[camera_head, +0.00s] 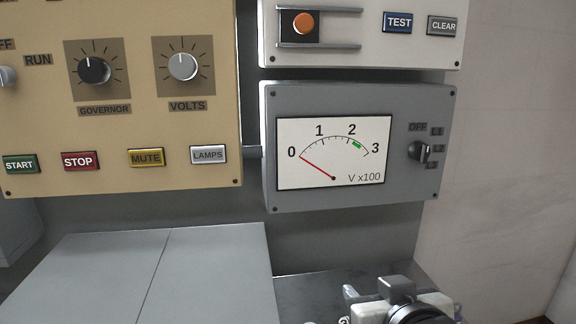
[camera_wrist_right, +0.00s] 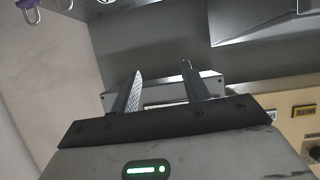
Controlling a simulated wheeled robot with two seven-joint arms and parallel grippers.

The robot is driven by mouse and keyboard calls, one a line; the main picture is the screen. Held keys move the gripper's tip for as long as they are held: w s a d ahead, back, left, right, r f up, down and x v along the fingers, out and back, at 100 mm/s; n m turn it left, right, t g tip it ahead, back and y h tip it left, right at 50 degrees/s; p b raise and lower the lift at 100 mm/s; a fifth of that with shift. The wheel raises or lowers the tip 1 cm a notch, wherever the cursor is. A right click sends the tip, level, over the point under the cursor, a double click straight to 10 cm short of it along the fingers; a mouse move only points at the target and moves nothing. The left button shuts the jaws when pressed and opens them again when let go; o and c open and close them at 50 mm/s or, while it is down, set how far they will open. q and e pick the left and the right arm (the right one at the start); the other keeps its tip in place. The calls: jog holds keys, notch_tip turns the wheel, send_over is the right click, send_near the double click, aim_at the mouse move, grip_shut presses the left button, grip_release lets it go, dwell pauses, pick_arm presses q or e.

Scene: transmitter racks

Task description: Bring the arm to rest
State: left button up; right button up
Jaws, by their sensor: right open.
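My right gripper (camera_head: 397,287) shows at the bottom right of the head view, low in front of the grey meter panel (camera_head: 272,100) and touching nothing that I can make out. In the right wrist view the gripper (camera_wrist_right: 160,78) has its two dark fingers spread apart, with nothing held between them. My left gripper is in neither view.
A tan panel (camera_head: 125,125) with knobs and push buttons fills the left. A white panel (camera_head: 370,57) with TEST and CLEAR buttons is above the meter. A grey desk surface (camera_head: 205,275) lies below. A purple padlock (camera_wrist_right: 29,12) hangs in the wrist view.

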jog(key=s+d+f+g+h, duration=0.1)
jog(key=s+d+f+g, duration=0.35)
jog(key=s+f, duration=0.65)
jog(key=s+d+f+g, duration=0.45)
jog(key=s+f, duration=0.45)
jog(key=f, duration=0.3)
jog(key=w+a+f+n+t+y, duration=0.1)
jog(key=w+a+f+t+y, duration=0.2)
jog(key=w+a+t, duration=0.3)
jog(key=shift+w+a+f+t, duration=0.3)
jog(key=shift+w+a+f, duration=0.2)
jog(key=shift+f, duration=0.4)
